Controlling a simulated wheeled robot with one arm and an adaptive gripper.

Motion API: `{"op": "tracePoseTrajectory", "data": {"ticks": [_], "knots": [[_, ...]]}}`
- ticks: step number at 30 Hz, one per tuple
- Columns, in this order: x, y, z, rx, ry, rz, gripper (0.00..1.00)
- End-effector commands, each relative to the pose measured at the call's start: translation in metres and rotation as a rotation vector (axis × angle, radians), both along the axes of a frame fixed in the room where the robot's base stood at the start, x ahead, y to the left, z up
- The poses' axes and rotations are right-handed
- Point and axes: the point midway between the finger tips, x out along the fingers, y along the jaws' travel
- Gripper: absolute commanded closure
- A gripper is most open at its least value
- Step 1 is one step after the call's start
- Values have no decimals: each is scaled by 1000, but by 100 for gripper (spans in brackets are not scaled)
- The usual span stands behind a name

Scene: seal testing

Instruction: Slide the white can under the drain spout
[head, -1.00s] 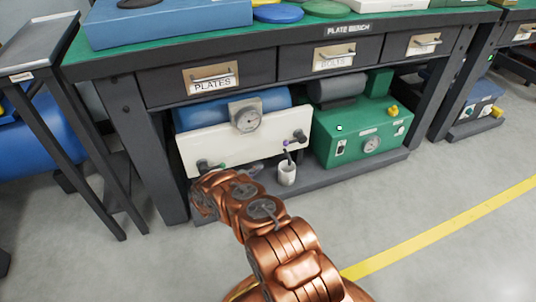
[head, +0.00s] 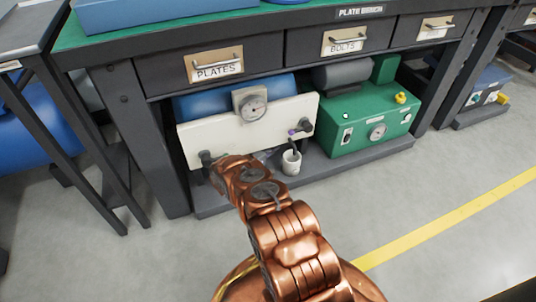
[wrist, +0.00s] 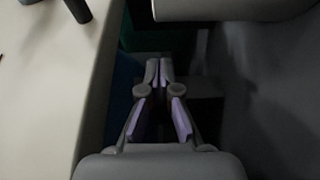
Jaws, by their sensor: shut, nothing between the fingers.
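The white can (head: 291,167) stands upright on the low shelf under the bench, in front of the right part of the cream panel (head: 225,138). The dark drain spout (head: 293,145) comes down from the panel's right-hand fitting, and its end appears close over the can's mouth in the head view. My gripper (wrist: 159,70) is shut and empty in the wrist view. Its tips point toward a pale rounded body at the top edge, probably the can (wrist: 225,9). In the head view my arm hides most of the gripper, left of the can.
A dial gauge (head: 250,104) sits on the panel's upper edge. A green machine (head: 365,120) stands right of the can. The bench drawers (head: 233,66) hang overhead, and a bench leg (head: 150,145) stands left. The floor in front is clear.

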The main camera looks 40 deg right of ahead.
Motion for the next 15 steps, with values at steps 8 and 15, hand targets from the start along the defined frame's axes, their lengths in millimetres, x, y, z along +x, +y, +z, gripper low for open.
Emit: {"op": "tracePoseTrajectory", "data": {"ticks": [8, 15], "knots": [[-5, -13, 0, 0, -1, 2, 100], [-19, -9, -1, 0, 2, 3, 100]]}}
